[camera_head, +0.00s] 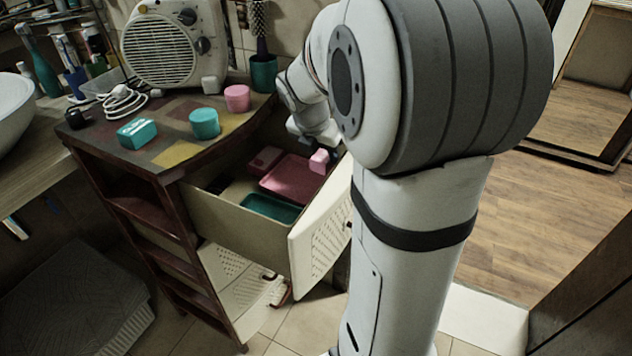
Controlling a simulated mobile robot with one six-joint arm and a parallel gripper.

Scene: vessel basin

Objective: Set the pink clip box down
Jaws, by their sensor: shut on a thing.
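The small pink clip box (319,161) is at the end of my gripper (321,151), over the right part of the open drawer (228,218). My gripper is shut on it; the fingers are small and partly hidden by my arm. Below and left of the clip box, a pink tray (288,182) lies in the drawer, with a teal tray (270,209) in front of it. I cannot tell the exact gap between the box and the pink tray.
A darker pink object (265,160) lies at the drawer's back left. On the cabinet top stand a teal box (137,133), a teal round container (204,123), a pink round container (237,98), a white cube (210,85) and a fan heater (170,48).

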